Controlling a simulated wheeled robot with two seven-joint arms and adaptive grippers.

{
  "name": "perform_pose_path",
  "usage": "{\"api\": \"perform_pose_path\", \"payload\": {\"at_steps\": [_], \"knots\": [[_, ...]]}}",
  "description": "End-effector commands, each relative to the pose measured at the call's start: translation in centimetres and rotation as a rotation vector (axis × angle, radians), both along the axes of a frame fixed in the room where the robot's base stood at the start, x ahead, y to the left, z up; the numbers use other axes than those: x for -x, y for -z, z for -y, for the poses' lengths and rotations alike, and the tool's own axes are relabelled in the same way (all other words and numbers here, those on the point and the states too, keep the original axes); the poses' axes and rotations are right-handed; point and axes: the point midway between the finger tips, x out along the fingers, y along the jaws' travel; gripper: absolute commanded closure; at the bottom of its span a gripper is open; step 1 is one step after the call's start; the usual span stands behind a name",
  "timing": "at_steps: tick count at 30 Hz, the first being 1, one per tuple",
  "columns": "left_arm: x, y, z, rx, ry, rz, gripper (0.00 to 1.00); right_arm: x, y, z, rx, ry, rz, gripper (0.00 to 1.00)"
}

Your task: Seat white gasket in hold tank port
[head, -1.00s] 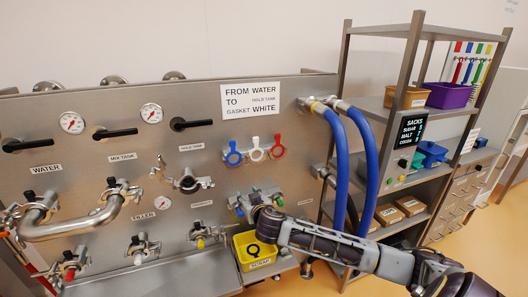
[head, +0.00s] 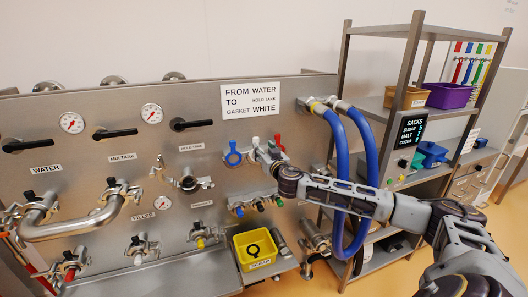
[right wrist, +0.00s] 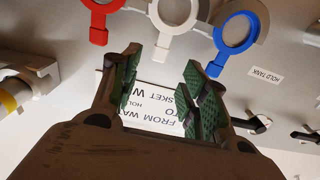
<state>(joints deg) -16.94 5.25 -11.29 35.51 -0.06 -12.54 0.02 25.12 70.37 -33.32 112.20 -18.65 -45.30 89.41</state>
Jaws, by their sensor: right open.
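The white gasket (right wrist: 174,12), a ring with a tab, hangs between a red gasket (right wrist: 103,8) and a blue gasket (right wrist: 236,32) in the right wrist view. In the head view the white gasket (head: 256,156) is partly hidden by my right gripper (head: 268,153). My right gripper (right wrist: 163,82) is open, with its green-padded fingers pointing at the white gasket's tab. I cannot tell whether they touch it. The hold tank port (head: 189,183) is a steel fitting with a clamp, left of the gaskets. My left gripper is not in view.
A sign (head: 251,98) reads from water to hold tank, gasket white. A yellow scrap bin (head: 255,249) holding a black ring is below. Blue hoses (head: 342,140) hang right of the panel, close to my right arm. A steel shelf (head: 385,108) stands farther right.

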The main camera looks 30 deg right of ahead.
Motion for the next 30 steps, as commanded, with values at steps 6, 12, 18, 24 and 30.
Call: {"api": "perform_pose_path", "payload": {"at_steps": [6, 12, 18, 24, 30], "knots": [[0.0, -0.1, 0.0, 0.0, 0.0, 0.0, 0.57, -0.1, 0.0, 0.0, 0.0, 0.0, 0.0, 0.55], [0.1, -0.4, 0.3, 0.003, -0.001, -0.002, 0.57, -0.9, -0.1, 0.2, -0.003, 0.0, 0.001, 0.55], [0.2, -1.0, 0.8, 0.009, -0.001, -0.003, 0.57, -2.4, -0.2, 0.6, -0.003, 0.001, 0.002, 0.55], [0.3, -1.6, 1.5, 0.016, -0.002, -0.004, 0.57, -4.2, -0.2, 1.0, -0.002, 0.002, 0.001, 0.55], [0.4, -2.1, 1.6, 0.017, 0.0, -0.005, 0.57, -5.9, -0.2, 1.4, -0.001, 0.001, 0.001, 0.55]]}}
